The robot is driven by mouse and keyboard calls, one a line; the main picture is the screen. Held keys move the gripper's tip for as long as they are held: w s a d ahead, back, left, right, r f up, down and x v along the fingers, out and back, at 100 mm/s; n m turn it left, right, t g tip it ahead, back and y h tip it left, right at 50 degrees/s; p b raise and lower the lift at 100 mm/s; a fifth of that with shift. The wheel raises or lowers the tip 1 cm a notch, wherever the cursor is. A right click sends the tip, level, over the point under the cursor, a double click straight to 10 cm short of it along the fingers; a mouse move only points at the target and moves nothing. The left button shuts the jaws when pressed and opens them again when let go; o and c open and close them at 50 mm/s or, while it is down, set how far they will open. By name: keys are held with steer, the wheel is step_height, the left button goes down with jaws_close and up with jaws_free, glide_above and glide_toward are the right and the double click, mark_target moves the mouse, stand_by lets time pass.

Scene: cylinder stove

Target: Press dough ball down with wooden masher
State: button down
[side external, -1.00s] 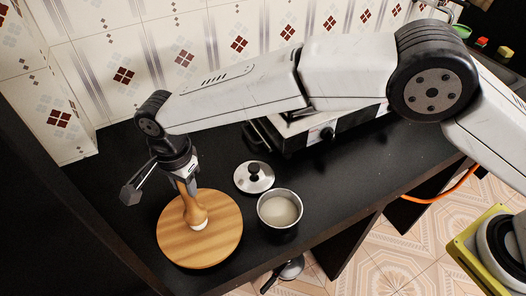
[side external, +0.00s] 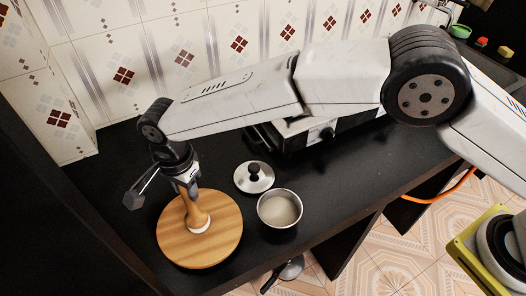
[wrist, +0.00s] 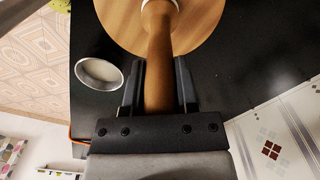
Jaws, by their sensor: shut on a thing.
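My gripper (side external: 186,178) is shut on the wooden masher (side external: 196,212), which stands nearly upright over the round wooden board (side external: 228,232). In the wrist view the two fingers (wrist: 160,85) sit on either side of the masher's handle (wrist: 158,60). The pale dough (side external: 200,227) shows as a flat edge under the masher's foot, on the board. Most of the dough is hidden under the masher. It also shows as a thin white rim in the wrist view (wrist: 160,2).
A metal pot (side external: 280,209) with pale contents stands right of the board on the black counter. Its lid (side external: 254,177) lies behind it. A stove (side external: 308,134) stands farther back, against the tiled wall. The counter's front edge is close to the board.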

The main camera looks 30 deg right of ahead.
steer(key=shift+f, duration=0.4)
stand_by(2.8)
steer(key=shift+r, duration=0.1)
stand_by(1.3)
steer(key=shift+r, duration=3.55)
